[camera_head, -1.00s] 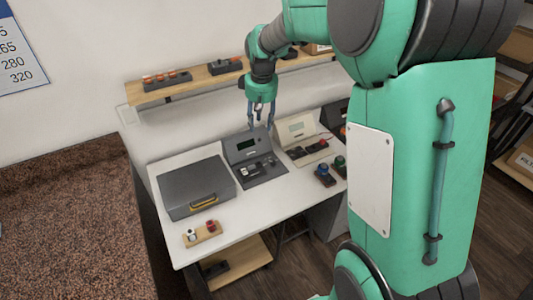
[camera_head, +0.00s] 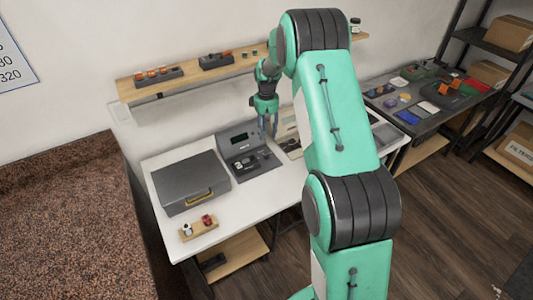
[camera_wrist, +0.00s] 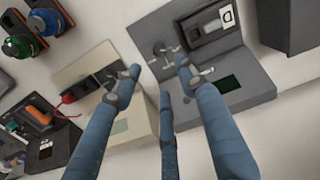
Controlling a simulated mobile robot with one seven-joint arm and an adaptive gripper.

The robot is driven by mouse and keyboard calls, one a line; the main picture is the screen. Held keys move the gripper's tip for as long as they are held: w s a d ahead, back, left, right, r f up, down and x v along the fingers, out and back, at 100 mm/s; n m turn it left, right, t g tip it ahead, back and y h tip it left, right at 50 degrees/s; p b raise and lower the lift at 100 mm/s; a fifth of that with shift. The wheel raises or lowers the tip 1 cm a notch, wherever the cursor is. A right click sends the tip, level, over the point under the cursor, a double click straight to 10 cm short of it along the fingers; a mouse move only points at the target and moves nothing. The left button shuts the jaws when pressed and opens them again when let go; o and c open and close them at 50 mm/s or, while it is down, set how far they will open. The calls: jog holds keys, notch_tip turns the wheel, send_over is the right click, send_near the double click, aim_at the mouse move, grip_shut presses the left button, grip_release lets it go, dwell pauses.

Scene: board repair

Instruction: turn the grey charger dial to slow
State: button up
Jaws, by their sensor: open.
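The grey charger (camera_head: 226,143) stands on the white table, with a dark screen on its raised back panel. In the wrist view the charger (camera_wrist: 262,82) fills the upper middle and right. A small grey dial (camera_wrist: 164,50) with marks around it shows there beside the battery slot; its setting is too small to read. My gripper (camera_head: 268,132) hangs at the charger's right side in the head view. In the wrist view my gripper (camera_wrist: 160,76) has its three blue fingers spread and empty. The fingertips appear close to the dial, apart from it; the height above it is unclear.
A beige charger (camera_wrist: 78,68) stands beside the grey one, partly behind my fingers. A grey case (camera_head: 185,178) lies left of the chargers, with a small wooden tray (camera_head: 203,230) in front. A wooden wall shelf (camera_head: 128,92) runs above the table.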

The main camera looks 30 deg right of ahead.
aim_at(266, 155)
jog(key=shift+f, duration=0.1)
dwell(0.3)
notch_tip(266, 155, down, 14)
jog(key=b, duration=0.3)
jog(key=shift+r, duration=0.2)
dwell(0.3)
grip_shut()
